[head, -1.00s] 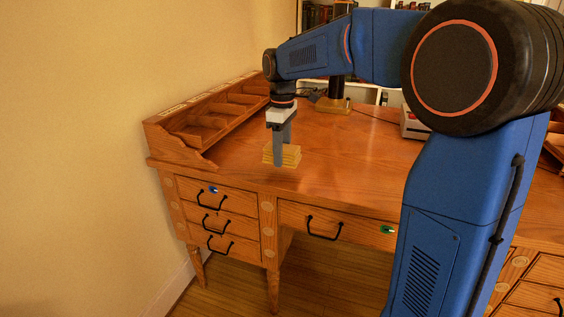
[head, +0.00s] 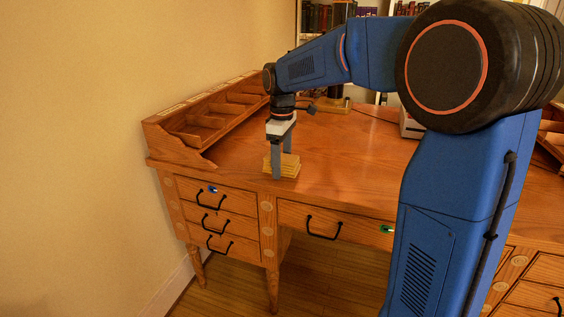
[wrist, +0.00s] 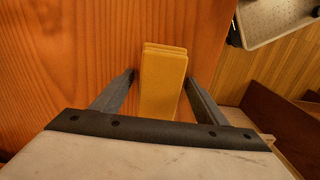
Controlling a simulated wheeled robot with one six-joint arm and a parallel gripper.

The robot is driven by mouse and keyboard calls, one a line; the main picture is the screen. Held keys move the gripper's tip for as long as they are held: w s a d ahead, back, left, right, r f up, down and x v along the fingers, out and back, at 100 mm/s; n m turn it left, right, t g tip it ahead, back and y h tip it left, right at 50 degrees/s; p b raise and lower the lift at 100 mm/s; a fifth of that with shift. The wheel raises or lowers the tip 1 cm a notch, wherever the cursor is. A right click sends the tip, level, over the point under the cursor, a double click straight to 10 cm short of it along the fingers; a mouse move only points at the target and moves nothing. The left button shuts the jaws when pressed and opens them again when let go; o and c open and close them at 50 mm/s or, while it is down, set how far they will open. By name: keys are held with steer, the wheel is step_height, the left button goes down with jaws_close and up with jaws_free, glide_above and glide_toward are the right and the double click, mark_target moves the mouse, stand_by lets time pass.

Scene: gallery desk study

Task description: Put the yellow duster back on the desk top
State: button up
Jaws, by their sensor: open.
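The yellow duster (head: 289,167), a folded stack of yellow layers, lies on the desk top (head: 350,150) near the front edge at the left. It also shows in the wrist view (wrist: 163,75), between the two fingers. My gripper (head: 282,163) is pointed down at the duster, with its fingers apart. In the wrist view my gripper (wrist: 160,78) has a finger on each side of the duster, with a visible gap at both sides. One finger hides part of the duster in the head view.
A wooden pigeonhole rack (head: 205,125) stands along the desk's left side, by the wall. Black-handled drawers (head: 212,225) are below. A lamp base (head: 333,104) and a pale box (head: 411,124) stand farther back. The middle of the desk top is clear.

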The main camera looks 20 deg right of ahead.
mark_target(282, 157)
steer(key=shift+r, duration=0.1)
step_height(282, 157, up, 12)
steer(key=s+d+m+t, duration=0.1)
steer(key=s+d+m, duration=0.2)
steer(key=s, duration=0.6)
steer(key=s+d+f+m+t, duration=0.2)
steer(key=s+f+m, duration=0.2)
steer(key=s+f, duration=0.4)
steer(key=s+d+f+m+t, duration=0.1)
steer(key=s+f, duration=0.7)
steer(key=s, duration=0.8)
steer(key=d+m, duration=0.1)
steer(key=m, duration=0.1)
steer(key=shift+s+f+m+t, duration=0.2)
steer(key=shift+f+m+t, duration=0.1)
steer(key=shift+m+t, duration=0.1)
